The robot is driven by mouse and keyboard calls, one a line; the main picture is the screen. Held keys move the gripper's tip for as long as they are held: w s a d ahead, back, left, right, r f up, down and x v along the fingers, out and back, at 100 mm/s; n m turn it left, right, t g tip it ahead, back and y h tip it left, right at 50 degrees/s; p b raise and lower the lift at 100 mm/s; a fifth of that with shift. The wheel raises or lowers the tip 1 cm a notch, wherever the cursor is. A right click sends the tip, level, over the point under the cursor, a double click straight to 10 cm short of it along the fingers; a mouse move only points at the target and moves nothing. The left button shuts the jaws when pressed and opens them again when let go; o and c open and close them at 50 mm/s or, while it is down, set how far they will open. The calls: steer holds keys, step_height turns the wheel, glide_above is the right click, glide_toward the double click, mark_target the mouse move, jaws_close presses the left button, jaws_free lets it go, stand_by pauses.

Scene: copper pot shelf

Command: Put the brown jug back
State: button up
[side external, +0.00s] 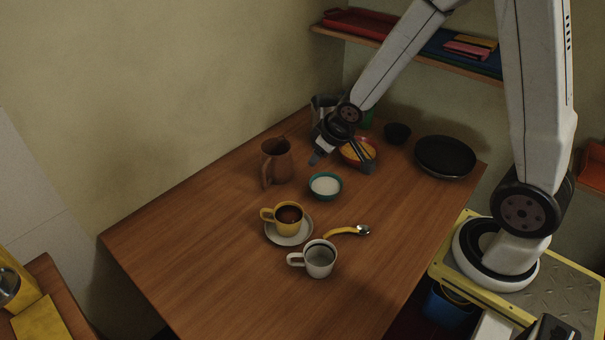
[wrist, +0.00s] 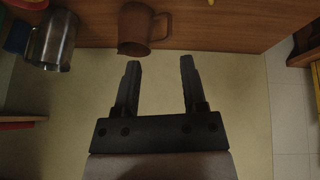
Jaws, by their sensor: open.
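The brown jug (side external: 277,161) stands upright on the wooden table near the wall edge in the side view, with its handle toward the front left. In the wrist view the jug (wrist: 134,27) is at the top, left of centre, its handle to the right. My gripper (side external: 341,163) is open and empty, to the right of the jug and apart from it. In the wrist view the spread fingers (wrist: 160,66) point up toward the table edge, with nothing between them.
A metal pitcher (wrist: 51,42) stands beside the jug, partly behind my wrist in the side view. The left front is clear.

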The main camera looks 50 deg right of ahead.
steer(key=s+a+r+g, duration=0.1)
steer(key=s+a, duration=0.1)
steer(key=s, duration=0.3)
steer(key=s+a+r+m+g, duration=0.1)
steer(key=s+a, duration=0.1)
steer(key=s, duration=0.4)
steer(key=shift+r+g+y, duration=0.3)
steer(key=shift+g, duration=0.1)
